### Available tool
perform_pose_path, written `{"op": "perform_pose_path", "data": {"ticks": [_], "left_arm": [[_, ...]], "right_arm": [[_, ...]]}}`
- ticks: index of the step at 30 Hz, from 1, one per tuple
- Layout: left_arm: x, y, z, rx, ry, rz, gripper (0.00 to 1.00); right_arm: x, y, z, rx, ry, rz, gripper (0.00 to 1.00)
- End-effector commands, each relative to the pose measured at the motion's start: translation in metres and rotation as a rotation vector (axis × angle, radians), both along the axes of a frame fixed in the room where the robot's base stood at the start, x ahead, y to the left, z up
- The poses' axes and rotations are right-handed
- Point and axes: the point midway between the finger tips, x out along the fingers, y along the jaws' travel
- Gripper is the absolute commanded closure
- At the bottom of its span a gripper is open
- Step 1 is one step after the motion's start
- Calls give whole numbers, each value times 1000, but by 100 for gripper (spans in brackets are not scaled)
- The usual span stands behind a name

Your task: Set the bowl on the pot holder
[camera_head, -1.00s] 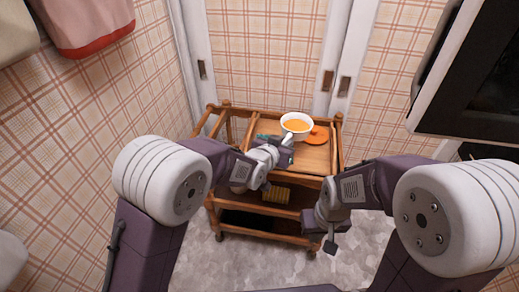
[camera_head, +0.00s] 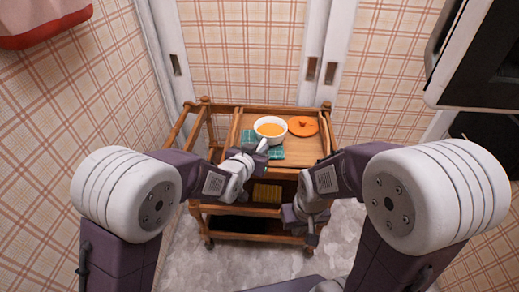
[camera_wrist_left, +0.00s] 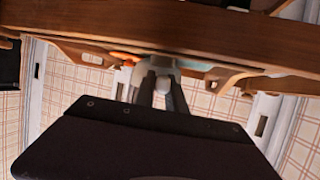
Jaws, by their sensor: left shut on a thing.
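The white bowl (camera_head: 270,121) with orange contents is at the top of the wooden cart in the head view. The teal pot holder (camera_head: 277,153) shows to the left of the bowl and in front of it; the bowl covers part of it. I cannot tell whether the bowl touches it. My left gripper (camera_head: 262,146) is shut on the bowl at its near side. In the left wrist view, the left fingers (camera_wrist_left: 158,72) meet a pale surface, mostly hidden behind a wooden rail. My right gripper (camera_head: 312,240) hangs low before the cart, away from the bowl; its jaw opening is unclear.
An orange lid-like disc (camera_head: 303,125) lies right of the bowl on the wooden cart (camera_head: 305,150). The cart has raised side rails and a lower shelf with a yellowish block (camera_head: 267,193). A dark appliance (camera_head: 490,60) stands at the right.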

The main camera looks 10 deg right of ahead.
Motion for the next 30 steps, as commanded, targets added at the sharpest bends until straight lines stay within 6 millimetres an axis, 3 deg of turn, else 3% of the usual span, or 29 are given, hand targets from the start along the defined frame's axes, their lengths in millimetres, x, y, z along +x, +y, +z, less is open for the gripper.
{"op": "perform_pose_path", "data": {"ticks": [2,3,5,17,30], "left_arm": [[1,0,-3,-2,-3,0,100],[0,0,-3,0,0,0,76],[0,0,-3,0,0,0,63],[-1,1,4,0,0,0,63],[-70,46,39,-1,-1,0,63]], "right_arm": [[0,0,-4,0,0,0,100],[0,0,-3,0,0,0,100],[0,0,-2,0,0,0,100],[0,0,3,0,0,0,100],[0,0,27,0,0,0,100]]}}
